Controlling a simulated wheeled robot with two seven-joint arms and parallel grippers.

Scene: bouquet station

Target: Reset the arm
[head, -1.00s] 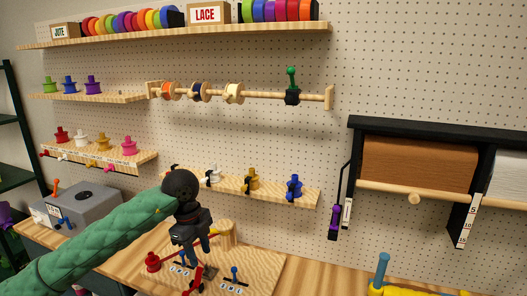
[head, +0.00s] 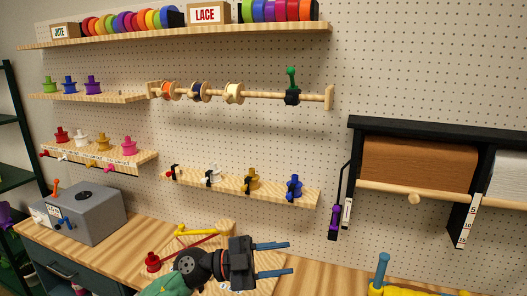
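My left arm's green sleeve (head: 167,284) enters at the bottom of the head view. My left gripper (head: 290,258) has a black body and two blue fingers pointing right. The fingers are well apart with nothing between them, so it is open and empty. It is in front of the wooden board (head: 267,284) on the bench and hides much of it. My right gripper is not in view.
A red knob (head: 152,262) and a red bar stand left of the gripper. A grey box (head: 84,215) sits at the bench's left. A yellow thing with a blue post (head: 382,268) is at the lower right.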

